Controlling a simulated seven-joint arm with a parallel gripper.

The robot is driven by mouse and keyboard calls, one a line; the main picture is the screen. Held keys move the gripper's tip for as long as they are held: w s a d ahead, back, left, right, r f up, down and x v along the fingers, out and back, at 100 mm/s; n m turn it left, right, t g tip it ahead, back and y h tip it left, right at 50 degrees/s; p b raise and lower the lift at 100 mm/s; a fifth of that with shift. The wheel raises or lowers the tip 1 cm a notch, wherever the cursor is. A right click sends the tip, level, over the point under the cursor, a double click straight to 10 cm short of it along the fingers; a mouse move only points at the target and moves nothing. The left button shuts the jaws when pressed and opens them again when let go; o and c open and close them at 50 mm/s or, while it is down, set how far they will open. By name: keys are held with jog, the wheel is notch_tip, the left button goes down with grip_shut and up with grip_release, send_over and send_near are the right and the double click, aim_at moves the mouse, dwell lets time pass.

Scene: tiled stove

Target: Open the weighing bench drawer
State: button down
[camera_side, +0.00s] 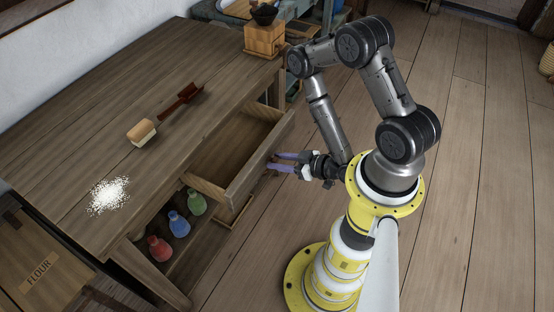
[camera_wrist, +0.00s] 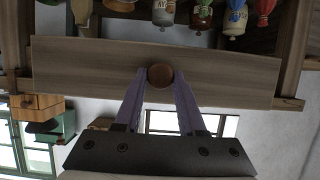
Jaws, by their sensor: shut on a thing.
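The bench drawer (camera_side: 226,157) is pulled out from the side of the wooden bench (camera_side: 85,110), and its empty inside shows in the side view. Its front panel (camera_wrist: 80,68) fills the middle of the wrist view, with a round wooden knob (camera_wrist: 160,76) at its centre. My gripper (camera_side: 272,161) is at the outer face of the drawer front. In the wrist view its two purple fingers (camera_wrist: 160,82) are shut on the knob, one on each side.
Red, blue and green bottles (camera_side: 179,223) stand on a shelf below. Open floor (camera_side: 480,190) lies right of my arm.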

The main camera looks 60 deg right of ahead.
aim_at(261, 148)
jog(key=c, duration=0.5)
grip_release()
jog(key=shift+w, duration=0.1)
jog(key=shift+w, duration=1.5)
jog(key=w, duration=1.6)
jog(key=shift+w, duration=0.1)
jog(key=v, duration=1.4)
jog(key=shift+r, duration=0.1)
jog(key=w+r+n+t, duration=0.1)
jog(key=w+r, duration=0.2)
jog(key=r, duration=0.4)
jog(key=w+a+r+t, duration=0.1)
jog(key=w+r+t, duration=0.1)
jog(key=w+r, duration=0.2)
jog(key=w+r+n+t+y, duration=0.1)
jog(key=w+r, duration=0.2)
jog(key=r, duration=0.8)
jog(key=shift+a+n+t, duration=0.3)
jog(key=shift+a+t, duration=0.05)
jog(key=shift+t, duration=0.05)
jog(key=shift+w, duration=0.1)
